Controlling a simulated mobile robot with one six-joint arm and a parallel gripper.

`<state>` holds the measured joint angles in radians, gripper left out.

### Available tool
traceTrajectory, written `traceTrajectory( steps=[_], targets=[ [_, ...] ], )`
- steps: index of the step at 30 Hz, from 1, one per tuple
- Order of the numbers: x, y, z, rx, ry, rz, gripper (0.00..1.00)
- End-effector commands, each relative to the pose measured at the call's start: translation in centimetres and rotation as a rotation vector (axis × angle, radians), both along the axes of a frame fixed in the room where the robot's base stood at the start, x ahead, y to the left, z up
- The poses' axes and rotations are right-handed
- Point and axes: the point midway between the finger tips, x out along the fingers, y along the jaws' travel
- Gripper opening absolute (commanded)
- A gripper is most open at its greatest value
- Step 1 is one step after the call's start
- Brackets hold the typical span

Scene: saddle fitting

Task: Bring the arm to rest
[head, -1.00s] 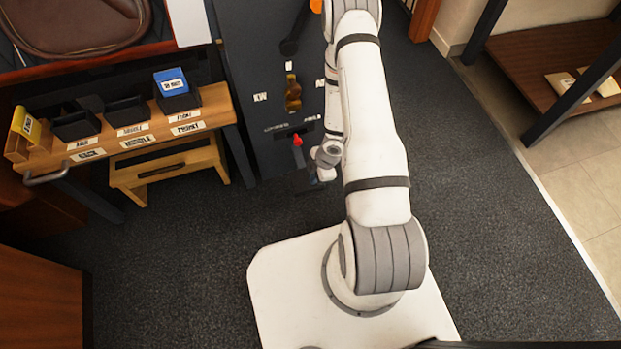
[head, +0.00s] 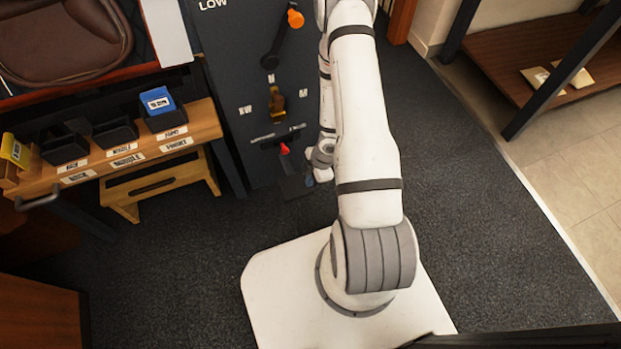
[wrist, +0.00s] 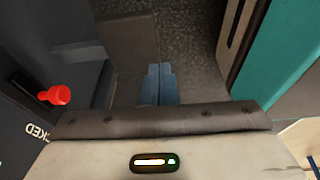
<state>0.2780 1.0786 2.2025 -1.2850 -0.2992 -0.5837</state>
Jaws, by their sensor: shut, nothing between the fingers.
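My gripper shows in the wrist view (wrist: 159,84) with its two blue-grey fingers side by side and closed, nothing between them. It points down over dark carpet, apart from the things around it. In the head view the white arm reaches up from my base, and the gripper (head: 309,181) is a small part low beside the dark machine panel (head: 225,130). A red knob (wrist: 55,96) is left of the fingers in the wrist view; it also shows in the head view (head: 284,149).
The panel carries an orange-tipped lever (head: 295,19) and a brass-coloured handle (head: 277,101). A wooden shelf (head: 207,120) with dark bins and a blue box (head: 158,100) stands left. A teal surface (wrist: 279,50) is right in the wrist view. Carpet at front left is clear.

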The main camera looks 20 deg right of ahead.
Motion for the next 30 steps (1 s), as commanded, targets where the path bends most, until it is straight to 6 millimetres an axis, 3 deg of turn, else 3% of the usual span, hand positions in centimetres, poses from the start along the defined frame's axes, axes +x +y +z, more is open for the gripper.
traceTrajectory(
  steps=[11, 14, 17, 20, 24, 30],
  targets=[
    [0.1, 0.0, 0.1, -0.001, -0.001, 0.0, 0.0],
    [0.8, -0.3, 1.6, -0.024, -0.01, -0.019, 0.0],
    [2.3, -1.4, 5.3, -0.081, -0.028, -0.078, 0.0],
    [4.4, -2.8, 10.9, -0.162, -0.057, -0.178, 0.0],
    [6.3, -4.4, 19.5, -0.264, -0.095, -0.35, 0.0],
    [6.9, -5.5, 31.7, -0.349, -0.137, -0.612, 0.0]
  ],
)
